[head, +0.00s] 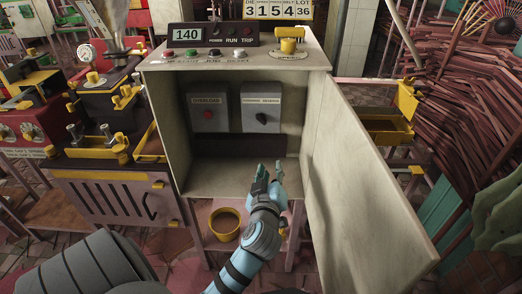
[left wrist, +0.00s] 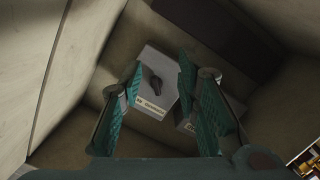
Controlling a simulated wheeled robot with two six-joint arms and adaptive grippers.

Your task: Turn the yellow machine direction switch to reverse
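The direction switch (head: 262,118) is a small black rotary knob on a grey box (head: 251,98) with a forward/reverse label. The box sits on the back wall inside an open cream cabinet, right of a second grey box (head: 208,112) with a red button. The knob's exact pointing is too small to tell. In the left wrist view the knob (left wrist: 156,87) shows between my fingers. My left gripper (head: 269,174) is open and empty, at the cabinet's front opening, below and in front of the switch, not touching it. My right gripper is not in view.
The cabinet door (head: 365,165) stands open to the right of my arm. The cabinet top (head: 250,60) carries buttons and a yellow knob (head: 288,45). A yellow pot (head: 225,224) stands below. Machines with yellow parts (head: 112,147) are at the left. The cabinet's interior is otherwise clear.

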